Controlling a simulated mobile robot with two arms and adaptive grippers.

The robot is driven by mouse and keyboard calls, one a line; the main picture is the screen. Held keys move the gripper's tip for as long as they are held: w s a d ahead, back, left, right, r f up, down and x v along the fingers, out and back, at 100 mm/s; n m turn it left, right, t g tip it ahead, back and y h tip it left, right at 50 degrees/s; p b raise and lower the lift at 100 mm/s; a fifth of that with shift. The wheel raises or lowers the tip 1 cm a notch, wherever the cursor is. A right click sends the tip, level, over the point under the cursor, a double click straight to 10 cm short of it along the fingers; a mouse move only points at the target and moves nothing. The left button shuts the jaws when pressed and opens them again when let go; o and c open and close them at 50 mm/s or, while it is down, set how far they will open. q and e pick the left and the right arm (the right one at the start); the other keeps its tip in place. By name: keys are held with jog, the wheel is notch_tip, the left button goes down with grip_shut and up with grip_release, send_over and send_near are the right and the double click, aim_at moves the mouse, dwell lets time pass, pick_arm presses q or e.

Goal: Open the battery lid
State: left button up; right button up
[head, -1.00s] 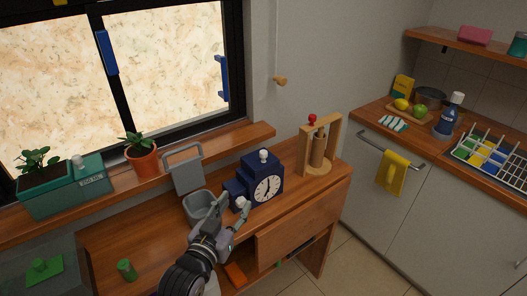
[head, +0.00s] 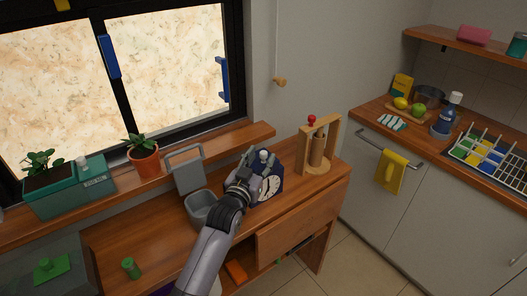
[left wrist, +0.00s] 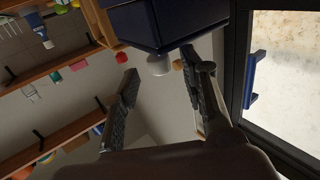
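The dark blue clock (head: 271,184) with a white face stands on the wooden desk. A white knob (head: 263,154) shows on its top. My left gripper (head: 250,163) is at the clock's upper left and hides that side, including the smaller blue block and its white knob. In the left wrist view, a blue box (left wrist: 172,20) with a white knob (left wrist: 158,66) is at the top. The fingers are spread on either side of the knob with gaps, so my left gripper is open and empty. I cannot tell which part is the battery lid. My right gripper is out of view.
A grey bin (head: 199,207) with a raised lid (head: 186,170) stands left of the clock. A wooden stand (head: 318,150) with a red knob is on the right. A green cylinder (head: 130,268) lies toward the desk's left end. A potted plant (head: 143,159) sits on the sill.

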pick_arm(q)
jog(key=shift+x, duration=1.5)
jog(key=shift+c, duration=0.2)
grip_shut()
